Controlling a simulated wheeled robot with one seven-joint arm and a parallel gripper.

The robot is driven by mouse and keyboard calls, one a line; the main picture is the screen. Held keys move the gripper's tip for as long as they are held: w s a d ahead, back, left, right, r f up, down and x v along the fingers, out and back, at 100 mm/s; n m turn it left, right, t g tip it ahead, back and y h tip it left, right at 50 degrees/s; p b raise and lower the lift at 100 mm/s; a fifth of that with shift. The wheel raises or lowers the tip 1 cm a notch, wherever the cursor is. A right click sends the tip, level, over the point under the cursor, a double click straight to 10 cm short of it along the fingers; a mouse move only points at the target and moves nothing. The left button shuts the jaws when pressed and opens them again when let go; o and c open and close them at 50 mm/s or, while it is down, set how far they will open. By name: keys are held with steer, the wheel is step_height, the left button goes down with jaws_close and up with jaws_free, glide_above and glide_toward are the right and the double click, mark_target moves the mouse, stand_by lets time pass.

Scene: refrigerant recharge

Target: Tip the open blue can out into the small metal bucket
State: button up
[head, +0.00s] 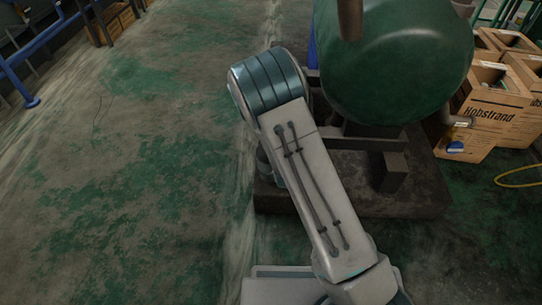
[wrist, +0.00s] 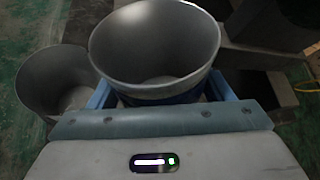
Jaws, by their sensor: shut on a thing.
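The open blue can (wrist: 155,42) fills the upper middle of the wrist view, its wide mouth showing a grey inside wall and floor. No loose contents are clear in it. My gripper (wrist: 161,88) is shut on it, with blue fingers on both sides below the rim. The small metal bucket (wrist: 48,82) stands to the left of the can, lower down and apart from it, its mouth open upward. In the head view my arm hides the gripper and most of the bucket; a grey edge (head: 263,162) beside the arm may be the bucket.
A large green tank (head: 398,62) stands on a dark plinth (head: 400,205) right of my arm. Cardboard boxes (head: 482,112) and a yellow hose (head: 515,183) are at the right. Blue pipework (head: 22,78) is at the far left. The green floor on the left is clear.

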steer(key=shift+d+f+m+y, duration=0.25)
steer(key=shift+d+m+y, duration=0.2)
steer(key=shift+m, duration=0.15)
steer(key=shift+s+d+f+m+t+y, duration=0.1)
steer(key=shift+d+f+m+t+y, duration=0.3)
steer(key=shift+m+t, duration=0.25)
steer(key=shift+s, duration=0.1)
stand_by(0.3)
